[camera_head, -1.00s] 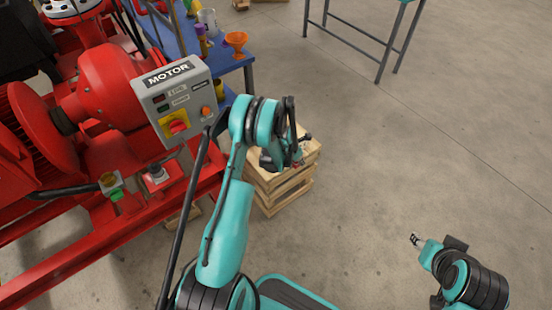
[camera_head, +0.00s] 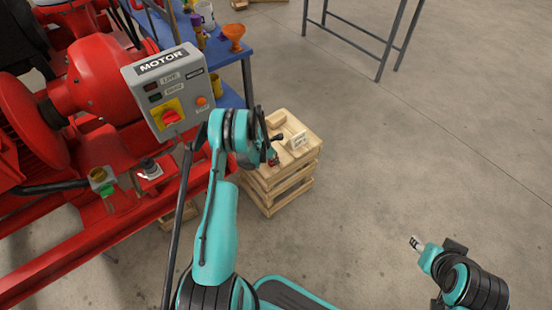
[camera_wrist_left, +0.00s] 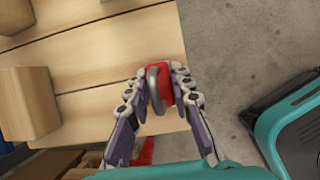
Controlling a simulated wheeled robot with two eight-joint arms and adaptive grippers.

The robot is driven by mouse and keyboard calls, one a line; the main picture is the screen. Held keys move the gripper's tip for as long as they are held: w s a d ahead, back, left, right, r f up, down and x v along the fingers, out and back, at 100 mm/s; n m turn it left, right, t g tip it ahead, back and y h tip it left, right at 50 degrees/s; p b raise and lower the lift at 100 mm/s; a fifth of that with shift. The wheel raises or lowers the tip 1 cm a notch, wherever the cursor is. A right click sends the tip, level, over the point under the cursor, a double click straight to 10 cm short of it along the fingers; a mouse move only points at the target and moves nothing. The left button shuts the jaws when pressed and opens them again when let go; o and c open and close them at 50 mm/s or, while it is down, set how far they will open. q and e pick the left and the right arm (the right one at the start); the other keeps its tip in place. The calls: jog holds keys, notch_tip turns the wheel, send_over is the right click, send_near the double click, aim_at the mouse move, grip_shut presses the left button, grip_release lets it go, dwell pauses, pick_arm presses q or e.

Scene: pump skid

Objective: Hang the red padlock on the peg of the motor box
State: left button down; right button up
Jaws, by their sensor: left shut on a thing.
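The red padlock (camera_wrist_left: 166,84) with its grey shackle (camera_wrist_left: 153,92) is between the fingers of my left gripper (camera_wrist_left: 160,74), which is shut on it. In the head view my left gripper (camera_head: 273,148) is above the wooden crate, and a small red part of the padlock (camera_head: 273,160) shows by it. The grey motor box (camera_head: 185,88), with a yellow and red switch, stands up and left of the gripper, apart from it. I cannot make out its peg. My right gripper (camera_head: 416,243) is at the lower right, far from both; its jaws are too small to read.
The wooden crate (camera_head: 287,193) bears a wooden block (camera_head: 275,119) and a small pale card (camera_head: 296,140). A blue table (camera_head: 228,55) with an orange funnel (camera_head: 234,32) is behind. The red skid beam (camera_head: 130,232) lies left.

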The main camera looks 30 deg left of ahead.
pick_arm(q)
jog(key=shift+f, duration=0.1)
jog(key=c, duration=1.3)
grip_release()
jog(key=shift+c, duration=0.2)
jog(key=s+d+r+m+p, duration=0.1)
jog(key=s+d+r+m, duration=0.3)
jog(key=r, duration=0.8)
jog(key=s+d+r+m+t+y+p, duration=0.15)
jog(key=d+r+m, duration=0.35)
jog(key=r, duration=0.7)
jog(key=s+d+r+m+p, duration=0.1)
jog(key=s+d+r+m, duration=0.35)
jog(key=r, duration=0.75)
jog(key=s+d+r+m+t, duration=0.1)
jog(key=s+d+r+m, duration=0.2)
jog(key=s+m, duration=0.6)
jog(key=s+d+r+m, duration=0.3)
jog(key=s+d+m, duration=0.2)
jog(key=s+m, duration=0.4)
jog(key=shift+s+r+t, duration=0.2)
jog(key=shift+s+t, duration=0.15)
